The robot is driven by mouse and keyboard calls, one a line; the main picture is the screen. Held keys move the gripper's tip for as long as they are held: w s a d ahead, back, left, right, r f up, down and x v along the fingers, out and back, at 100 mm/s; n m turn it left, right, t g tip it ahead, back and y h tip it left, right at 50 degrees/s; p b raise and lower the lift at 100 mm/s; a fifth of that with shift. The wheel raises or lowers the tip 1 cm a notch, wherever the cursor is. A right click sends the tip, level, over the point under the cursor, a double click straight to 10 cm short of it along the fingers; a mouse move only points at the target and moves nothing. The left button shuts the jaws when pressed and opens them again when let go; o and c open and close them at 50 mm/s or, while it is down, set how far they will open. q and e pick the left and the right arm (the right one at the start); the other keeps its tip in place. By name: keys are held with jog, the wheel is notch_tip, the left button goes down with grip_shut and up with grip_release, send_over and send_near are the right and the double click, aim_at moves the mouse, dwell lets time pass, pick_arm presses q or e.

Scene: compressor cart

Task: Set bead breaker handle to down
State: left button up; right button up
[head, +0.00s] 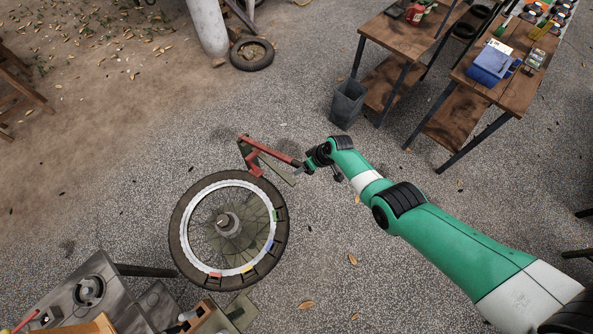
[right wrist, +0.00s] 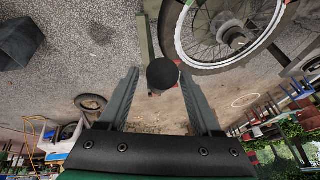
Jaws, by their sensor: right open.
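The bead breaker handle (head: 275,152) is a red bar with a dark end, beside the wheel (head: 176,222) in the head view. It slants from its red bracket toward my right gripper (head: 309,164). In the right wrist view its black round end (right wrist: 162,74) shows end-on between the two fingers of my right gripper (right wrist: 159,86). The fingers are open, with gaps on both sides of the end. I cannot tell how deep the handle sits between them. The wheel also shows in the right wrist view (right wrist: 172,42). My left gripper is not in view.
A grey bin (head: 347,103) and wooden tables (head: 412,36) stand at the upper right. A grey metal bench (head: 95,290) is at the lower left. A loose tire (head: 252,54) lies near a white post (head: 207,25). Gravel floor right of the wheel is mostly clear.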

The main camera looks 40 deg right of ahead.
jog(key=shift+w+f, duration=0.15)
jog(key=shift+f, duration=0.25)
grip_shut()
dwell(1.2)
